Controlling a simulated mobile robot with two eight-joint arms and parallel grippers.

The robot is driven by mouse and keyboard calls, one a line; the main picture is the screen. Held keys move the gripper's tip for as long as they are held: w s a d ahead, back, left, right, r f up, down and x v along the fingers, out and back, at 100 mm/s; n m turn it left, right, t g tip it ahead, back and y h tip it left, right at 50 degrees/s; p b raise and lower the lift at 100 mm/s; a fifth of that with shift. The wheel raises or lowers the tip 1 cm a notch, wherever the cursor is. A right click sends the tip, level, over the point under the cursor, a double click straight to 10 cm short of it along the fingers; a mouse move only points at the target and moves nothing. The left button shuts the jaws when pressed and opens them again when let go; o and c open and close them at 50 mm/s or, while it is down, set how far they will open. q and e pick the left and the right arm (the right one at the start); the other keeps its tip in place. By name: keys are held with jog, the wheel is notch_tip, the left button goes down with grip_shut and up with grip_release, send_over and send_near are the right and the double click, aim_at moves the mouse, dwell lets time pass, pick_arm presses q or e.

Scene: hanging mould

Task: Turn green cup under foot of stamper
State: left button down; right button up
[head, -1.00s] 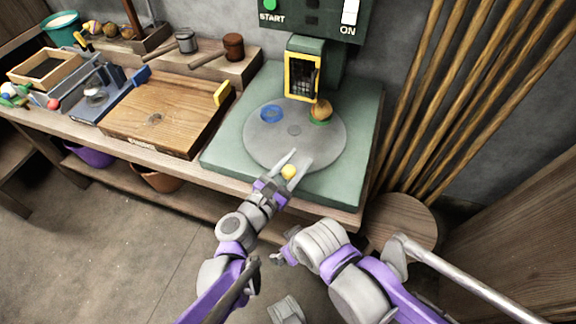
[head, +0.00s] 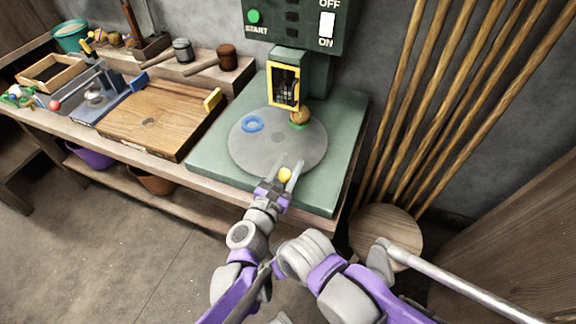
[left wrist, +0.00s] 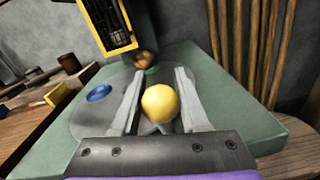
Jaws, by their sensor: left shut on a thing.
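The green cup (head: 300,126) sits on the right rear part of a round grey turntable (head: 262,153), with a brown rounded thing (head: 300,114) in it. It shows small in the left wrist view (left wrist: 152,69). The stamper stands behind a yellow-framed guard (head: 284,86) at the turntable's back; its foot is hidden. The green cup is just right of and in front of the guard. My left gripper (head: 288,172) is shut on a yellow ball-shaped knob (left wrist: 160,103) at the turntable's front edge, one finger on each side.
A blue ring-like cup (head: 252,124) sits on the turntable's left rear. A green box with START and ON labels (head: 292,26) hangs above. A wooden tray (head: 150,118) stands at left, long poles (head: 430,120) and a round stool (head: 386,232) at right.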

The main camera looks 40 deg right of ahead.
pick_arm(q)
jog(key=shift+c, duration=2.2)
grip_release()
jog(key=shift+a, duration=0.1)
jog(key=v, duration=1)
jog(key=shift+a+p, duration=0.3)
jog(key=shift+s, duration=0.1)
